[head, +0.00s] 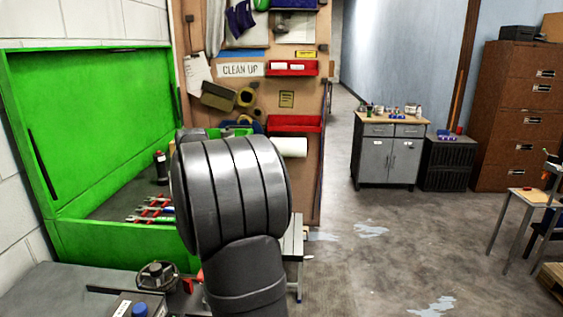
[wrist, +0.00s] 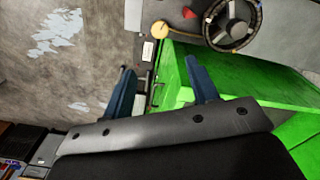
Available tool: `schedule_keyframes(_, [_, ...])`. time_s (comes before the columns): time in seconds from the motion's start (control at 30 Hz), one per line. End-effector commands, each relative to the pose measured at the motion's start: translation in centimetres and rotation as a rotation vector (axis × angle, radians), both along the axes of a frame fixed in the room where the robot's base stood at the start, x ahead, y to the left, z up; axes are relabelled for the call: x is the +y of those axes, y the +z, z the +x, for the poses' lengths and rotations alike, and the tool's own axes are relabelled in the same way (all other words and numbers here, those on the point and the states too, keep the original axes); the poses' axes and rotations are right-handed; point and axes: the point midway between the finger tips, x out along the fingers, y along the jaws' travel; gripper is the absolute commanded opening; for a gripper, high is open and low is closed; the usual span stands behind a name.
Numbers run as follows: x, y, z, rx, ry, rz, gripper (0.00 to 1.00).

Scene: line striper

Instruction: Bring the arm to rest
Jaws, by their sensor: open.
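My gripper (wrist: 161,82) shows in the wrist view as two blue fingers spread apart with nothing between them. It is above the near edge of the green toolbox and the floor beside it. In the head view my grey arm fills the middle and hides the gripper. The green toolbox (head: 110,248) stands at the left with its lid up. It also shows in the wrist view (wrist: 262,66). A dark spray can (head: 160,167) and several red-and-silver tools (head: 152,209) lie or stand inside it.
A dark handwheel (head: 157,276) sits in front of the toolbox and shows in the wrist view (wrist: 232,22). A pegboard (head: 313,190) rises behind my arm. A grey cabinet (head: 385,158) and brown drawers (head: 513,120) stand at the back right. The floor at right of centre is open.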

Motion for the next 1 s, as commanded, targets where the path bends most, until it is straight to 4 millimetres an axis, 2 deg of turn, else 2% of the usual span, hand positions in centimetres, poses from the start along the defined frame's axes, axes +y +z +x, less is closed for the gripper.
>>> schedule_keyframes(0.6, [0.0,-12.1,-0.1,0.004,0.0,-0.002,0.54])
schedule_keyframes(0.8, [0.0,-14.9,0.0,0.004,0.0,-0.002,0.54])
schedule_keyframes(1.0, [0.0,-16.0,0.0,0.002,0.0,-0.001,0.54])
